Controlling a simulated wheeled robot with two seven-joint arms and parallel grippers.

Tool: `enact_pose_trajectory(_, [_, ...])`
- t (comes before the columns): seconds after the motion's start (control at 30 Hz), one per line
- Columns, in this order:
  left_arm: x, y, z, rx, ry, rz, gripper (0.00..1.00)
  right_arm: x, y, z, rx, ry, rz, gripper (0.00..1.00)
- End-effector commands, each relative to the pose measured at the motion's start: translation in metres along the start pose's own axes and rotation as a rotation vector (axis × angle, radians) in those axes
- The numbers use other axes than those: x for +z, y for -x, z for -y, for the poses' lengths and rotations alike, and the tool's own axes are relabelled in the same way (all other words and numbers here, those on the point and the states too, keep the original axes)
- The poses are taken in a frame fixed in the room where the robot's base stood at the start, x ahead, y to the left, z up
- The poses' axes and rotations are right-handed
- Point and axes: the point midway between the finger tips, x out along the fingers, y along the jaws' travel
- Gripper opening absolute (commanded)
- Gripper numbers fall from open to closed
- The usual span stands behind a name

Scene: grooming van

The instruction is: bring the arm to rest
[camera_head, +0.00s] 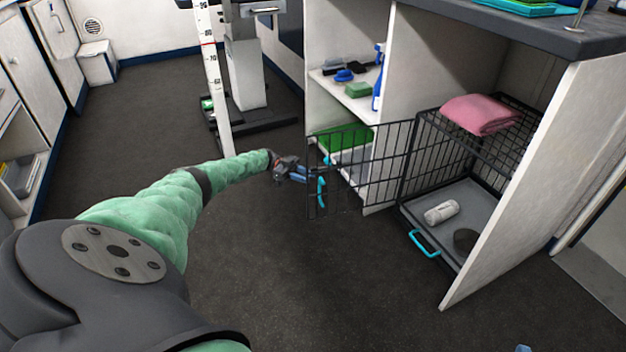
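My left arm, in a green sleeve, reaches from the lower left to the open door of a wire crate. My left gripper (304,174) has blue fingers and is beside the door's free edge, close to its cyan handle (322,186). Whether the fingers touch the handle, or are open or shut, is too small to tell. The crate door (365,165) stands swung open to the left of the crate (462,150). A small blue tip at the bottom edge appears to be part of my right gripper (523,348); the rest is out of frame.
The crate holds a rolled white towel (441,212) and a dark bowl (465,240); a pink towel (482,114) lies on top. Shelves left of it hold a blue spray bottle (379,78) and brushes. A scale post (212,80) stands behind. The dark floor (330,290) in front is clear.

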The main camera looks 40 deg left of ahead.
Motion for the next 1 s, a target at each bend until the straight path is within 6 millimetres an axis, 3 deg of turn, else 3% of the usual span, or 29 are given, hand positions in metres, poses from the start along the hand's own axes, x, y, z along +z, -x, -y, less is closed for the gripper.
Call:
enact_pose_trajectory(0.23, [0.0,0.012,0.0,0.001,0.001,0.0,0.28,0.001,-0.003,-0.001,0.0,0.003,-0.006,0.45])
enact_pose_trajectory(0.8, [-0.001,0.013,0.0,0.001,-0.001,-0.001,0.28,0.002,-0.001,-0.002,-0.01,0.005,0.006,0.45])
enact_pose_trajectory(0.87, [-0.007,0.011,0.002,-0.003,-0.013,-0.004,0.28,0.003,-0.004,-0.002,-0.007,0.01,0.016,0.45])
enact_pose_trajectory(1.0, [-0.048,0.003,0.015,-0.031,-0.108,-0.031,0.28,0.011,-0.016,-0.005,-0.008,0.049,0.097,0.45])
